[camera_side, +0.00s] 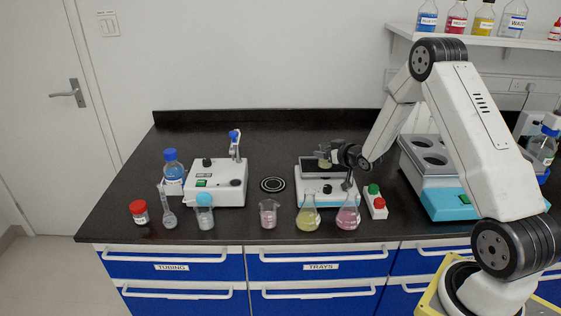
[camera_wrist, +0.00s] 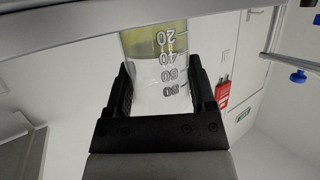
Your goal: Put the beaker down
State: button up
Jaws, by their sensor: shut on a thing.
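The beaker (camera_side: 325,163) is a small clear glass with yellow-green liquid and printed graduations. My gripper (camera_side: 335,154) is shut around it, over the dark top of a white and light-blue plate device (camera_side: 312,188). In the wrist view the beaker (camera_wrist: 160,75) sits between both black fingers of my gripper (camera_wrist: 160,88), with its graduation numbers upside down in the picture. The beaker looks upright in the side view. Whether its base touches the plate, I cannot tell.
A glass beaker (camera_side: 268,215) and flasks with yellow (camera_side: 308,218) and pink (camera_side: 348,216) liquid stand along the front edge. A red-green button box (camera_side: 375,203) is to the right. A black round pad (camera_side: 273,185) lies left of the device, with bare counter around it.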

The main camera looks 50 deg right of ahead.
jog(key=shift+f, duration=0.1)
jog(key=o, duration=1.2)
jog(key=shift+f, duration=0.1)
jog(key=shift+r, duration=0.2)
jog(key=shift+v, duration=6)
jog(key=shift+a, duration=0.1)
jog(key=s+a+g+y, duration=0.1)
jog(key=s+a+g, duration=0.2)
jog(key=a, duration=0.5)
jog(key=s+a+r+n+g, duration=0.1)
jog(key=s+a+g, duration=0.3)
jog(key=a, duration=0.4)
jog(key=s+a+n+g+y, duration=0.1)
jog(key=s+a+g, duration=0.3)
jog(key=a, duration=0.4)
jog(key=shift+s+r+y, duration=0.15)
jog(key=shift+s+y, duration=0.15)
jog(key=shift+s, duration=0.2)
